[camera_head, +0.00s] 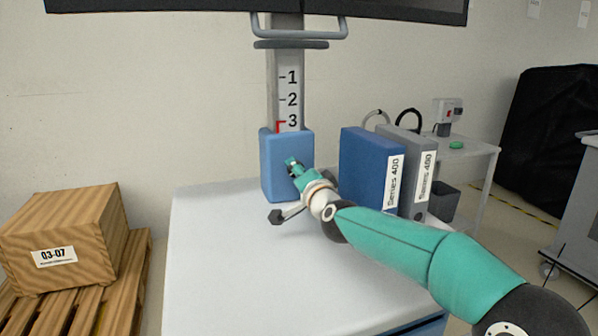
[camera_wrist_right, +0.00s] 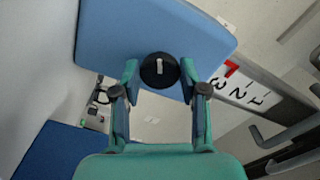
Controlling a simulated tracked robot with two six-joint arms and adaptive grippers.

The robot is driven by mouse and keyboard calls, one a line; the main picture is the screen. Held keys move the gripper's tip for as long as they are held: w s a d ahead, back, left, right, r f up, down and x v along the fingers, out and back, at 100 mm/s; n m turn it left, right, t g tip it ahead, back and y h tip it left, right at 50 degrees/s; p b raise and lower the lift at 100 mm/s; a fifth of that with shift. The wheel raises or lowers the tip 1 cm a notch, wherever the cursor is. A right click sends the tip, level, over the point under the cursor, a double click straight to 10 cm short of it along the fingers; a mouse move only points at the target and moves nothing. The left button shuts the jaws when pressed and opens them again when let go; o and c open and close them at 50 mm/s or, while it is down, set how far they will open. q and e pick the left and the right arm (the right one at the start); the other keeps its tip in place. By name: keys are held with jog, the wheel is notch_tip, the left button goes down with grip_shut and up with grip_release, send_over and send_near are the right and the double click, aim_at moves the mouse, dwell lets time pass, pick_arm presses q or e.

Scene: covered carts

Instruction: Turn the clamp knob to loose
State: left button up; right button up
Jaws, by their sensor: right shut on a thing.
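The blue clamp block (camera_head: 274,160) sits around the grey column (camera_head: 290,70), which has a scale marked 1, 2 and 3. A red mark (camera_head: 281,126) shows by the 3. The round black clamp knob (camera_wrist_right: 159,70) with a white pointer line is on the block's face (camera_wrist_right: 150,30) in the right wrist view. My right gripper (camera_head: 292,162) reaches the block from the right in the head view and hides the knob there. In the wrist view my right gripper (camera_wrist_right: 160,72) is shut on the knob, one finger on each side. My left gripper is not in view.
A blue binder (camera_head: 368,165) and a grey binder (camera_head: 408,165) stand close right of the block on the white cart top (camera_head: 225,270). A monitor (camera_head: 250,8) with a handle (camera_head: 300,32) is above. The cart's left part is clear.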

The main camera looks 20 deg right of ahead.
jog(key=shift+a+f+n, duration=0.25)
jog(key=shift+f+n, duration=0.05)
jog(key=shift+f, duration=0.15)
jog(key=o, duration=1)
jog(key=shift+c, duration=0.2)
jog(key=shift+o, duration=0.8)
jog(key=shift+d+r, duration=0.1)
jog(key=shift+r, duration=0.1)
jog(key=s, duration=1.1)
jog(key=shift+s+d, duration=0.2)
jog(key=shift+s, duration=0.3)
